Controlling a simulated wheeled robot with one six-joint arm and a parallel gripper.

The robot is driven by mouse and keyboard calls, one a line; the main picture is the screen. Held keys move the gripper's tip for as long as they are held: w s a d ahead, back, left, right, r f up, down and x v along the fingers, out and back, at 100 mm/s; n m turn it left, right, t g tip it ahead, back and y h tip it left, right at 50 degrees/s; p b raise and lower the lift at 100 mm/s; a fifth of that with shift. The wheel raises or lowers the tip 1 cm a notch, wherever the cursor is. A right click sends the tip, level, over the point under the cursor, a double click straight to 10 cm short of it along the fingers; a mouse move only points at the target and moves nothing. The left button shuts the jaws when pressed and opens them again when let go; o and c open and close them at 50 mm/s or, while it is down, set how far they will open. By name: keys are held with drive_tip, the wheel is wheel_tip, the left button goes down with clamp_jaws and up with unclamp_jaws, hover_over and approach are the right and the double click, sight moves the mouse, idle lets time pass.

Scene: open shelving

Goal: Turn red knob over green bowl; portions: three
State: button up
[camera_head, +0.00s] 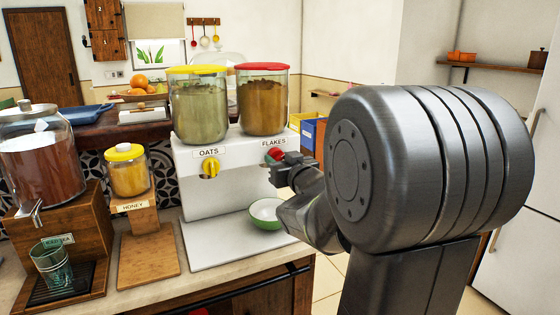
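A white dispenser (205,155) stands on the counter with two clear containers on top. The right container (262,107) has a red lid, brown contents and the label FLAKES below it. The red knob (274,155) is under that label, partly hidden by my gripper (280,164). My gripper is at the knob; its fingers are too small and covered to tell whether they are shut on it. A green bowl (266,212) with a white inside sits on the dispenser's base below the knob, its right side hidden by my arm. I cannot see inside it fully.
The OATS container (199,112) with a yellow knob (210,168) is left of the red one. A honey jar (127,172), an iced tea dispenser (42,163) and a glass (52,265) stand further left. My arm hides the right side.

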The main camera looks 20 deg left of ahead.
drive_tip(key=shift+m, duration=0.4)
drive_tip(key=shift+r+m+p, duration=0.1)
drive_tip(key=shift+m+p, duration=0.6)
drive_tip(key=shift+m, duration=0.2)
drive_tip(key=shift+m+p, duration=0.55)
drive_tip(key=shift+m, duration=1.05)
drive_tip(key=o, duration=1)
drive_tip(key=shift+s+d, duration=0.1)
drive_tip(key=v, duration=1.3)
drive_tip(key=shift+s+d, duration=0.15)
drive_tip(key=shift+s, duration=0.1)
